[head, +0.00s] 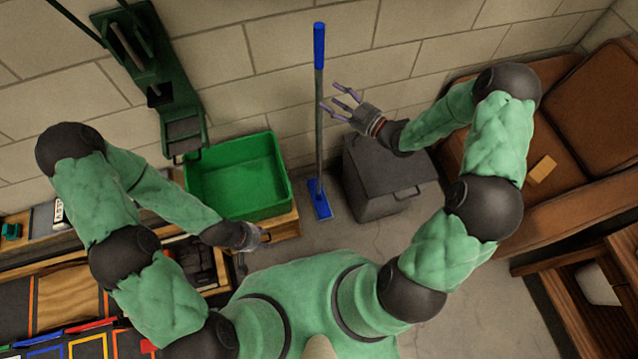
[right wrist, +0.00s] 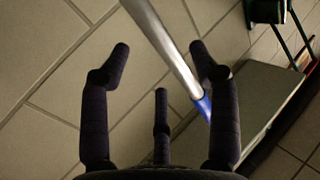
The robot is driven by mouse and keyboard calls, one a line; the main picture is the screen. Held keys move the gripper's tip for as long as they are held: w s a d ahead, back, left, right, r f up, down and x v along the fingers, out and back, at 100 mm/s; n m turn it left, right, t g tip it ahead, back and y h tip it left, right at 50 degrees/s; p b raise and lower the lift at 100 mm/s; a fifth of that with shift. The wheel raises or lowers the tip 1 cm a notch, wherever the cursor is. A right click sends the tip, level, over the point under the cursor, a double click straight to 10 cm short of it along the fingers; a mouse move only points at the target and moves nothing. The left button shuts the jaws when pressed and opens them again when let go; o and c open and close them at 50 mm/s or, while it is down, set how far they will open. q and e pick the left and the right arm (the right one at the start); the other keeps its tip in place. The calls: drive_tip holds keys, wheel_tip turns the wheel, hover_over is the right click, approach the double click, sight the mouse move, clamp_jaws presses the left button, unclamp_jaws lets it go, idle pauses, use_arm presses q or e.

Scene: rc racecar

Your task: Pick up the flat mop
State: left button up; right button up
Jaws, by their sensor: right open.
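The flat mop (head: 319,115) stands upright near the wall, with a grey pole, a blue grip at the top and a flat blue head (head: 319,200) on the floor. My right gripper (head: 338,102) is open and empty, just right of the pole at about mid-height. In the right wrist view, the grey pole (right wrist: 166,45) runs slantwise beyond the open fingers (right wrist: 160,60), and a blue part shows beside the right finger. I cannot tell whether it touches a finger. My left gripper (head: 257,238) is low by the wooden bench, away from the mop; its fingers are unclear.
A green bin (head: 240,205) on a wooden stand is left of the mop. A dark grey box (head: 385,180) stands close on the right. A brown sofa (head: 560,130) is further right. A green machine (head: 150,75) is against the wall. Bare floor lies around the mop head.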

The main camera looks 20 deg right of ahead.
sight(320, 88)
drive_tip(key=x, duration=0.2)
drive_tip(key=b+x, duration=0.2)
drive_tip(key=x, duration=0.1)
drive_tip(key=shift+w+a+r, duration=0.2)
drive_tip(key=shift+w+r, duration=0.05)
drive_tip(key=shift+r, duration=0.15)
clamp_jaws()
